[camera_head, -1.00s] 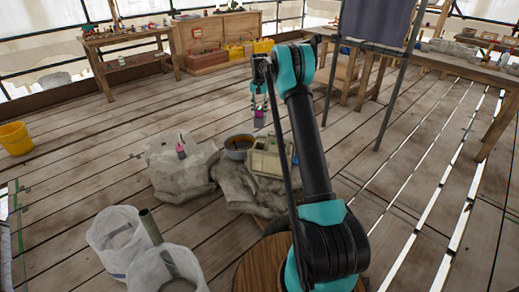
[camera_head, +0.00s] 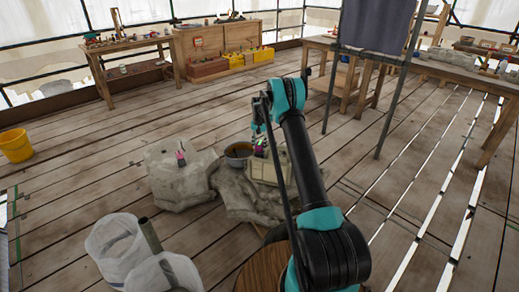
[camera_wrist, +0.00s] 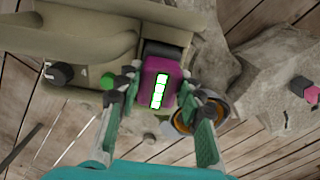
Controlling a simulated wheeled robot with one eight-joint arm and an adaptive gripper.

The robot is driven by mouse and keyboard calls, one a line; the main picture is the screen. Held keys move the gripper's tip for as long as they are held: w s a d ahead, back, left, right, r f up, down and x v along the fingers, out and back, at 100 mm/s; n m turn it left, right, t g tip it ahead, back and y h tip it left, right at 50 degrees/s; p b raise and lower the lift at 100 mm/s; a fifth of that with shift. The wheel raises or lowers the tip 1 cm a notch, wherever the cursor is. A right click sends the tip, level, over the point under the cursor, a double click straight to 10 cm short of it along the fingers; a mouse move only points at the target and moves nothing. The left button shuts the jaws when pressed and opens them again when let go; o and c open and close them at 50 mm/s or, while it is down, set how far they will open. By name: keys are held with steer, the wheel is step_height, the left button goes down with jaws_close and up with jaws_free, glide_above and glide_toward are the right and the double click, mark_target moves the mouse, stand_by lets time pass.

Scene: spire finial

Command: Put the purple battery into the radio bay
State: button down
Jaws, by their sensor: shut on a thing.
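The purple battery (camera_wrist: 160,82), with lit green-white bars on its face, is between the two fingers of my gripper (camera_wrist: 158,94) in the wrist view. The gripper is shut on it. The olive-tan radio (camera_wrist: 95,52) lies below, with a black knob and a green button. A dark recess (camera_wrist: 163,50), which looks like the bay, shows just past the battery's far end. I cannot tell whether the battery touches the radio or is partly in the bay. In the head view my gripper (camera_head: 260,134) is low over the radio (camera_head: 268,170), partly hiding it.
A round bowl (camera_head: 238,154) stands left of the radio, close to a finger in the wrist view. A pink-and-dark block (camera_head: 181,158) sits on the pale rock (camera_head: 180,180) further left. White sacks (camera_head: 125,240) stand at the front left. Open plank floor lies behind.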

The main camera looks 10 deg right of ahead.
steer(key=shift+f, duration=1.05)
steer(key=shift+f, duration=0.15)
steer(key=c, duration=1)
jaws_free()
